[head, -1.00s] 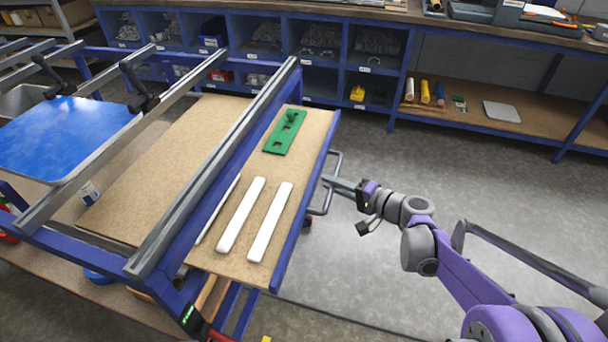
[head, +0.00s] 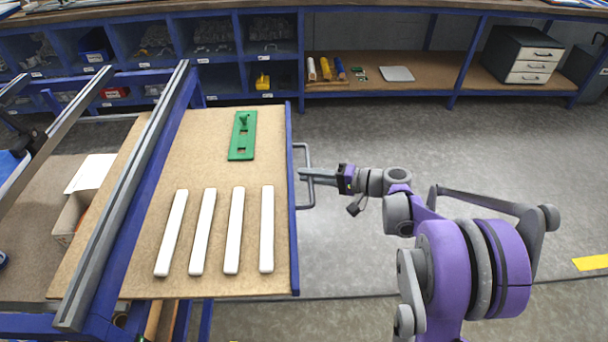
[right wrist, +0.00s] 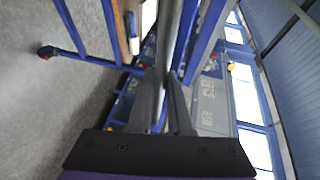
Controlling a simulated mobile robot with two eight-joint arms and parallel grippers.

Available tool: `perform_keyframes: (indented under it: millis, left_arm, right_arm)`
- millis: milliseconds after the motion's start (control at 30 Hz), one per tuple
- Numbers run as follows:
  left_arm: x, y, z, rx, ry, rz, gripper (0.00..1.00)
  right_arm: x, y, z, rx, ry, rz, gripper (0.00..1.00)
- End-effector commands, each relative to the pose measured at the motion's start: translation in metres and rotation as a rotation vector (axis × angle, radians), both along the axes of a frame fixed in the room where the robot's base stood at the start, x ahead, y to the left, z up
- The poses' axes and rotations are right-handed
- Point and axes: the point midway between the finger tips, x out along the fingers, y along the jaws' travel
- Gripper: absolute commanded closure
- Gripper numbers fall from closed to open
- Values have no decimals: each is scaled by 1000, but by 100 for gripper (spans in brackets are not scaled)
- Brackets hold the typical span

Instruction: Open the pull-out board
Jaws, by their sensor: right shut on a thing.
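The pull-out board (head: 200,155) is a brown wooden board with a blue front edge, drawn out to the right from under the blue-and-grey table frame in the head view. A grey bar handle (head: 309,190) is fixed to its blue edge. My right gripper (head: 303,173) is shut on the handle, with its arm reaching in from the right. In the right wrist view its fingers (right wrist: 165,110) close around the grey bar. Several white bars (head: 235,230) and a green plate (head: 243,135) with cut-outs lie on the board. My left gripper is not in view.
A blue shelf unit (head: 222,60) with bins stands at the back. A lower shelf (head: 435,75) holds coloured rolls and a grey plate, and a drawer box (head: 522,55) stands to its right. The grey floor (head: 500,150) right of the board is clear.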

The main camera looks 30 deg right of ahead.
Motion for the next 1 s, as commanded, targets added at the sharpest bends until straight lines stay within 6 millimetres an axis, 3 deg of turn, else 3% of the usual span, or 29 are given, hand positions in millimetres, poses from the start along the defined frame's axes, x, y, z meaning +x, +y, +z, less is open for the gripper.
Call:
perform_keyframes:
  millis: [233,267,400,767,1000]
  left_arm:
    - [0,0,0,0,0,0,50]
    - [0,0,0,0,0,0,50]
    - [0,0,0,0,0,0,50]
    - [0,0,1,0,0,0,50]
    - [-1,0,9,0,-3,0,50]
  right_arm:
    - [0,0,0,-1,1,0,100]
    - [0,0,0,-1,1,0,77]
    - [0,0,0,-1,1,0,53]
    - [-3,-3,1,0,0,-1,53]
    - [-31,-32,10,-1,0,-5,53]
